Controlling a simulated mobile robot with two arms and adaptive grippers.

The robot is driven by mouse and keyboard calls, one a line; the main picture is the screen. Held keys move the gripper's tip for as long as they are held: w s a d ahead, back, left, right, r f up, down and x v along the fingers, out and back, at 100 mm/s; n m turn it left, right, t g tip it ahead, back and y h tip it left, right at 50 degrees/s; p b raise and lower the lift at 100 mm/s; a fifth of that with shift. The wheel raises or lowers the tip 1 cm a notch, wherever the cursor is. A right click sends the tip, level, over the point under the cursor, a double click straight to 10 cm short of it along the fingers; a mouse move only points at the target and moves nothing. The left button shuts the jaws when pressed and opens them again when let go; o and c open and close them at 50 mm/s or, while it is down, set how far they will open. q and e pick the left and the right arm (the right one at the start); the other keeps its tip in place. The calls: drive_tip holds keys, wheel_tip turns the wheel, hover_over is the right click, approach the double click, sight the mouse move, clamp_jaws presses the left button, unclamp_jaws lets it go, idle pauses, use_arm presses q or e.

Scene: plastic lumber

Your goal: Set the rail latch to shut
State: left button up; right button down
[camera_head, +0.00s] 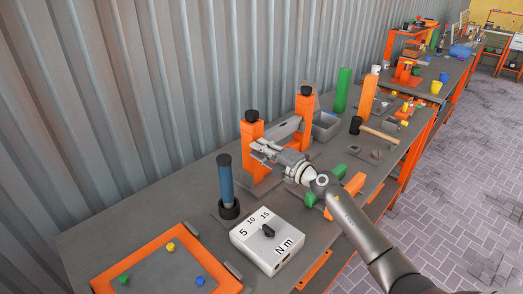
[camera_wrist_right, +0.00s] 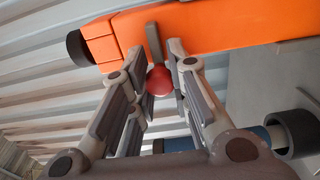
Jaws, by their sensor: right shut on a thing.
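The rail latch stands on the bench as two orange posts with black caps; the near post (camera_head: 252,136) and the far post (camera_head: 304,108) are joined by a grey rail (camera_head: 284,129). In the right wrist view an orange post (camera_wrist_right: 215,28) lies across the top, with a grey lever (camera_wrist_right: 154,42) ending in a red ball knob (camera_wrist_right: 159,80). My right gripper (camera_head: 260,149) is at the near post, its fingers shut on the red knob. In the head view the gripper hides the knob and lever. My left gripper is not in view.
A blue-handled tool (camera_head: 225,180) stands in a black holder left of the near post. A white torque box (camera_head: 267,241) and an orange-rimmed tray (camera_head: 112,275) are in front. A corrugated wall runs behind.

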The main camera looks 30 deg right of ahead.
drive_tip(key=shift+w+d+f, duration=0.1)
drive_tip(key=shift+d+f, duration=0.05)
drive_tip(key=shift+d, duration=0.2)
drive_tip(key=shift+w+d+r+b, duration=0.1)
drive_tip(key=shift+w+d+b, duration=0.1)
drive_tip(key=shift+d+b, duration=0.35)
drive_tip(key=shift+w+d+r+b, duration=0.1)
drive_tip(key=shift+w+d+b, duration=0.1)
drive_tip(key=shift+d, duration=0.5)
drive_tip(key=c, duration=1.3)
unclamp_jaws()
drive_tip(key=shift+d+f, duration=0.1)
drive_tip(key=shift+d, duration=0.05)
drive_tip(key=shift+s, duration=0.1)
drive_tip(key=v, duration=1.1)
drive_tip(key=shift+s+d, duration=0.15)
drive_tip(key=shift+s, duration=0.2)
